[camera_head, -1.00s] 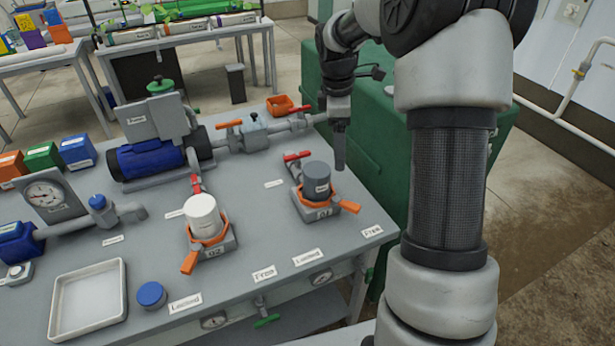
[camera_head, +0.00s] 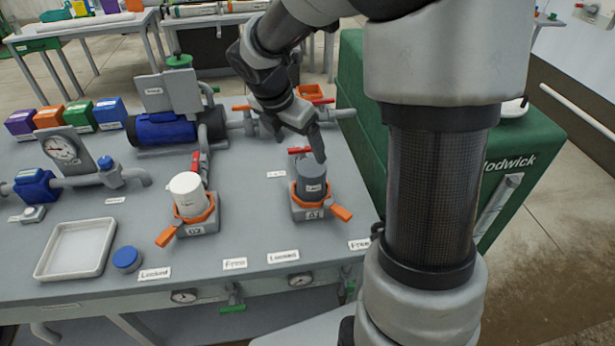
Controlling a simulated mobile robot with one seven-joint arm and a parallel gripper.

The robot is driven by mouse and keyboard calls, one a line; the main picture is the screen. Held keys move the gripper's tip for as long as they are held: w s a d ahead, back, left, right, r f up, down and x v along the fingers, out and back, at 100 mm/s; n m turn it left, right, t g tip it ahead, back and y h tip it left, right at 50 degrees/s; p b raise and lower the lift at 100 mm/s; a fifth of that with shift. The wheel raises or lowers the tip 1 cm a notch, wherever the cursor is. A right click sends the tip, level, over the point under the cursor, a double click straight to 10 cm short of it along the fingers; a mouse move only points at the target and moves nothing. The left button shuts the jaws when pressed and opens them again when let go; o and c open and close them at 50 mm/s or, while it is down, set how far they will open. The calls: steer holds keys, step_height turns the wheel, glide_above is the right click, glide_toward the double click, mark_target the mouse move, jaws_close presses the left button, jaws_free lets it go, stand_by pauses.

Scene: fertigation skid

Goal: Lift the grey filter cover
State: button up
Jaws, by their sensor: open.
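The grey filter cover (camera_head: 311,184) is a dark grey cylinder with a small label. It stands upright in a grey base with an orange collar (camera_head: 298,203) on the right side of the bench. An orange lever (camera_head: 341,214) points to its lower right, toward a label that I cannot match surely. A red valve handle (camera_head: 300,150) lies just behind it. My gripper (camera_head: 318,150) is open and points down, just above and behind the cover. It looks apart from the cover, though the exact gap is hard to tell. The far finger is partly hidden.
A white filter cover (camera_head: 188,193) stands in a similar base to the left, its orange lever (camera_head: 166,236) pointing lower left. Pipes and a blue pump (camera_head: 163,129) lie behind. A white tray (camera_head: 75,250) and blue cap (camera_head: 127,259) sit front left. A green cabinet (camera_head: 355,110) stands right.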

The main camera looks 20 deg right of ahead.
mark_target(308, 169)
steer(key=b+x, duration=0.3)
steer(key=x, duration=0.8)
steer(key=shift+w+f, duration=0.1)
steer(key=shift+f, duration=0.1)
steer(key=shift+d+b+x, duration=0.15)
steer(key=shift+b+x, duration=0.4)
steer(key=shift+x, duration=0.95)
steer(key=shift+d+b+x, duration=0.15)
steer(key=shift+b+x, duration=0.4)
steer(key=shift+x, duration=0.95)
steer(key=shift+r, duration=0.15)
steer(key=c, duration=1.2)
step_height(308, 169, up, 10)
steer(key=p, duration=0.4)
steer(key=shift+r, duration=0.15)
steer(key=shift+c, duration=0.2)
steer(key=shift+r+p, duration=0.6)
steer(key=shift+p, duration=0.05)
